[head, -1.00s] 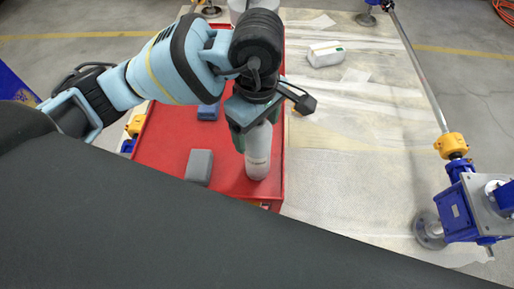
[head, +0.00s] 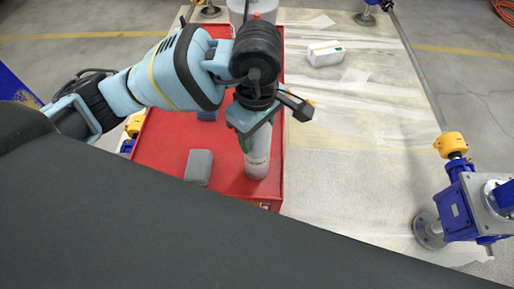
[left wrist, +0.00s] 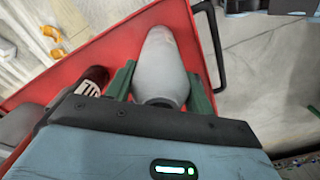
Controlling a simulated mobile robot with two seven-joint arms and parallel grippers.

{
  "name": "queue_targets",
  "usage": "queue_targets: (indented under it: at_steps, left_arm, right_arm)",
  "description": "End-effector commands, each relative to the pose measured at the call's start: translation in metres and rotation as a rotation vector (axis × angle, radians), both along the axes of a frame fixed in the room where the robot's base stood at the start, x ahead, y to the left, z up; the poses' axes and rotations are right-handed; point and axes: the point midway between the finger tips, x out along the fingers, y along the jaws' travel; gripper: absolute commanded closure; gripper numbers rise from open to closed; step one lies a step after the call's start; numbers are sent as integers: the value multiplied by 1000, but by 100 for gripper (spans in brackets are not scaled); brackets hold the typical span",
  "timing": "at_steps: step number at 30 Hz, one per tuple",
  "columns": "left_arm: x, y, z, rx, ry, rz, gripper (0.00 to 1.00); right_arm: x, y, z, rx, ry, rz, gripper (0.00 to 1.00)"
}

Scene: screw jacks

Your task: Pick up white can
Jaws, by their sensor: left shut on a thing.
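The white can (head: 258,156) is upright at the right edge of the red cart top (head: 165,160). My left gripper (head: 252,130) is over it, with its fingers around its upper part and shut on it. In the left wrist view the white can (left wrist: 161,66) lies between the two green fingers (left wrist: 160,92). The head view does not clearly show whether its base touches the cart. My right gripper is not in view.
A dark bottle (left wrist: 92,80) is beside the gripper in the wrist view. A white package (head: 325,54) lies on the pale covered surface (head: 350,160). Blue screw jacks (head: 462,205) stand at right.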

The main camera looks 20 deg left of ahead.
Motion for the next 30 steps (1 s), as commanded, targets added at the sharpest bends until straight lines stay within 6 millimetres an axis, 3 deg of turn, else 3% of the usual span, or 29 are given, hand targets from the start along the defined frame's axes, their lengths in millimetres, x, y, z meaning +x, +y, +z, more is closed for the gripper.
queue_targets:
  at_steps: [11, 19, 30]
  left_arm:
    - [1, 0, 5, -2, -2, 0, 99]
    - [1, -1, 37, -3, -5, -2, 99]
    - [-85, 3, 44, -2, -4, -7, 99]
  right_arm:
    - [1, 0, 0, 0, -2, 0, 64]
    - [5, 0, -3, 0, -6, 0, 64]
    - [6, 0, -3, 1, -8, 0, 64]
